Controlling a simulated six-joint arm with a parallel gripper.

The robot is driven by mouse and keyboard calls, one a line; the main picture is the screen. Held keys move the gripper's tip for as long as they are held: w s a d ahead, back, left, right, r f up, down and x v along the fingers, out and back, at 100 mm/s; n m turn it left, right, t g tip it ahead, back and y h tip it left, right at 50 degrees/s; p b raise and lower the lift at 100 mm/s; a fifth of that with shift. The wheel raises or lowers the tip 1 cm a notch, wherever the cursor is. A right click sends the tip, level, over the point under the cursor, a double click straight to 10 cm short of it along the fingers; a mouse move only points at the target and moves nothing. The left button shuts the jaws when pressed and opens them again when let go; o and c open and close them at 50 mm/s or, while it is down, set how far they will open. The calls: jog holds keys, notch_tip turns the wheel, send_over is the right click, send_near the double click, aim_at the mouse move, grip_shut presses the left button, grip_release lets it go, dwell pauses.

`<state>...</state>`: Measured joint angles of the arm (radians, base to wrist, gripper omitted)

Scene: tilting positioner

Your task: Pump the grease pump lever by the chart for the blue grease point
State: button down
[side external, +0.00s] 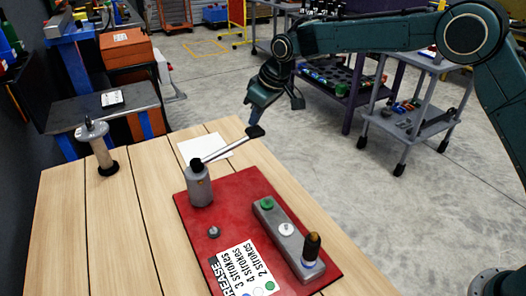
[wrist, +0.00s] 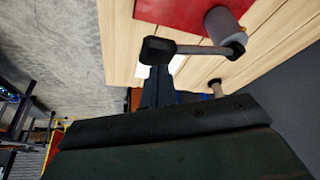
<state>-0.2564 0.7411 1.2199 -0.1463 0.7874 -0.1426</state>
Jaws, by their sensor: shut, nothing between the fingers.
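The grease pump (side external: 199,187) is a grey cylinder on a red plate (side external: 240,192). Its lever (side external: 223,150) slants up to the right, ending in a black grip (side external: 256,131); the grip also shows in the wrist view (wrist: 158,50). My gripper (side external: 253,119) is shut and empty, just above the grip; contact is unclear. A grey block (side external: 268,217) carries a green point (side external: 267,203), a whitish point (side external: 286,229) and a blue point (side external: 307,263), with a dark, brown-tipped fitting (side external: 313,244) standing over the blue one. The chart (side external: 243,268) lists 3, 4 and 2 strokes; its lower edge is cut off.
A small grey knob (side external: 214,232) stands on the red plate. A white sheet (side external: 206,149) lies behind the pump. The wooden table (side external: 135,225) is otherwise clear.

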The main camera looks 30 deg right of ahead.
jog(key=shift+s+a+f, duration=0.1)
jog(key=shift+f, duration=1.75)
jog(key=shift+a+f, duration=0.1)
jog(key=shift+f, duration=1.7)
jog(key=shift+d+r, duration=0.2)
jog(key=shift+r, duration=3.5)
notch_tip(320, 180, up, 8)
jog(key=shift+f, duration=0.25)
jog(key=shift+f, duration=0.1)
jog(key=shift+f, duration=0.2)
jog(key=shift+f, duration=3.3)
